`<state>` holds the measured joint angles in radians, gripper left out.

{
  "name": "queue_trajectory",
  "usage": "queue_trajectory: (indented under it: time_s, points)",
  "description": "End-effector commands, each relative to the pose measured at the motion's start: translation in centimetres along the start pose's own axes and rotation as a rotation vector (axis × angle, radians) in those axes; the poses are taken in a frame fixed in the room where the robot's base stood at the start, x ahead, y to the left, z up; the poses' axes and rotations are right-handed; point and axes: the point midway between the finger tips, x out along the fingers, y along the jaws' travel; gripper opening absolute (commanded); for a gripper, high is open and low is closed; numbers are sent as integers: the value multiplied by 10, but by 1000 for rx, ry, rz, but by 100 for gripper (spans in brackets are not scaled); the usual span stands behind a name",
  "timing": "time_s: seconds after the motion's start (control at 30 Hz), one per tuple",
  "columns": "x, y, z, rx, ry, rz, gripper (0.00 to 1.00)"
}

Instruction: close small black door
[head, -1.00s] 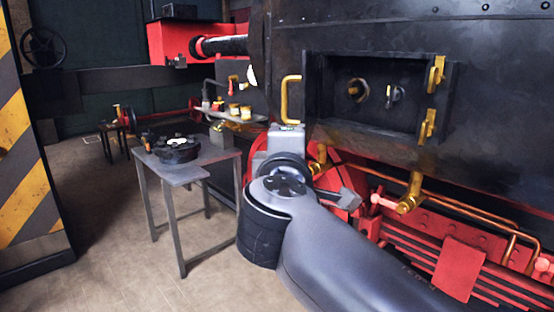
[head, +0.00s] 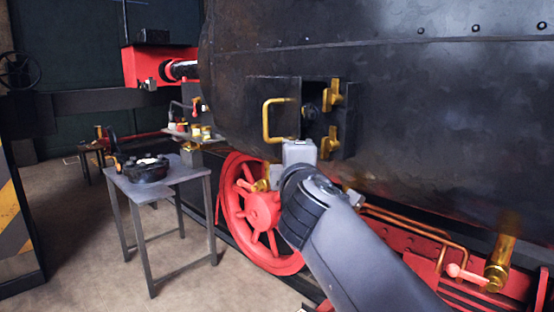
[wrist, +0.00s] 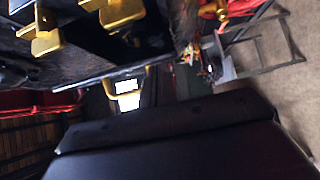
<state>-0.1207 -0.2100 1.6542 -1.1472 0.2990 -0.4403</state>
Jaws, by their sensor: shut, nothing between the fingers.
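The small black door (head: 280,91) is on the side of the black boiler, with a brass loop handle (head: 267,121) towards its left. A dark opening (head: 316,97) shows to the right of the door panel, with a round knob inside, so the door stands open. Two brass fittings (head: 333,93) sit at the right side of the opening. My gripper (head: 300,151) is just below the door and right of the handle, shut and empty. In the wrist view the handle (wrist: 111,91) shows near the middle; my fingertips are not clear there.
A grey metal table (head: 190,174) with a dark round part (head: 146,170) stands at the left. A red spoked wheel (head: 262,210) and copper pipes (head: 410,222) are below the door. A yellow-striped post (head: 12,215) is at the far left. The floor between post and table is clear.

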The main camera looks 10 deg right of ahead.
Motion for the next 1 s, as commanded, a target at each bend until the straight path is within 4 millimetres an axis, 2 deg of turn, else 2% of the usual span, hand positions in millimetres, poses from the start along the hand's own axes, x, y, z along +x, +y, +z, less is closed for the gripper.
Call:
queue_trajectory:
  time_s: [0.1, 0.33, 1.0]
  points:
    - [5, 2, 12, 0, -5, -1, 0]
    - [10, 0, 22, 0, -3, -1, 0]
    - [11, -1, 23, -1, -1, 0, 0]
